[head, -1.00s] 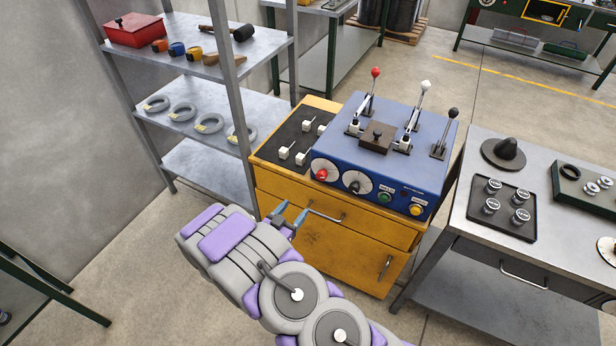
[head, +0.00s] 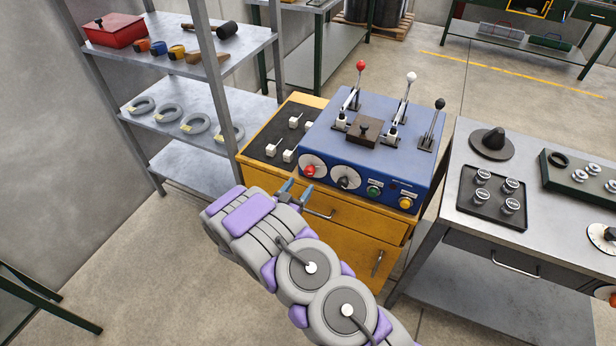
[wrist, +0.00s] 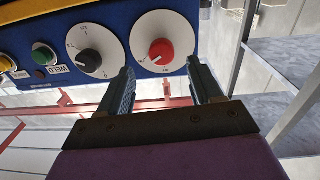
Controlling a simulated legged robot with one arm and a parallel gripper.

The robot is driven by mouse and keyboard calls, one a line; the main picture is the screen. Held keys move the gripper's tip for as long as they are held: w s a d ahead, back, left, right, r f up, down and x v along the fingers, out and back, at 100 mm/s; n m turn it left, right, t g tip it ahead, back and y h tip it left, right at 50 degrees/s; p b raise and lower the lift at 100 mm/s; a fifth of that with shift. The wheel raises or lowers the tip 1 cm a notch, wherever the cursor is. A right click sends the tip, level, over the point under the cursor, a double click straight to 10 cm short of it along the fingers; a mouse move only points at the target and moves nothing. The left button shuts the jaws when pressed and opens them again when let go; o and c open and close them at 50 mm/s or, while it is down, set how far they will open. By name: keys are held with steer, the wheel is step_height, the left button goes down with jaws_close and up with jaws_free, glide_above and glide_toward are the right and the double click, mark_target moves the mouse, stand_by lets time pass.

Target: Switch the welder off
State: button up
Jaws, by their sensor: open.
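The welder is a blue box (head: 425,178) on a yellow cabinet. Its front has a red knob (head: 309,171) on a white dial, a black knob (head: 343,183) on another white dial, a green button (head: 374,191) and a yellow button (head: 405,203). My gripper (head: 298,188) is open and empty, just in front of and below the red knob. In the wrist view the red knob (wrist: 161,49) appears between and beyond the fingertips (wrist: 159,74), seemingly untouched. The black knob (wrist: 90,57) and green button (wrist: 43,56), labelled WELD, are left of it.
Three levers stand on the welder's top around a brown block (head: 364,131). White switches sit on a black panel (head: 285,130) left of it. The cabinet's drawer handle (head: 318,213) protrudes near my gripper. A metal shelf (head: 185,105) stands left, a grey table (head: 470,225) right.

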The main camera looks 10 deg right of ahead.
mark_target(307, 174)
steer(key=b+x, duration=0.1)
steer(key=x, duration=0.4)
steer(key=shift+w+f, duration=0.1)
steer(key=shift+w, duration=0.25)
steer(key=shift+w+d, duration=0.35)
steer(key=shift+d, duration=0.1)
steer(key=shift+a, duration=0.2)
steer(key=c, duration=1.1)
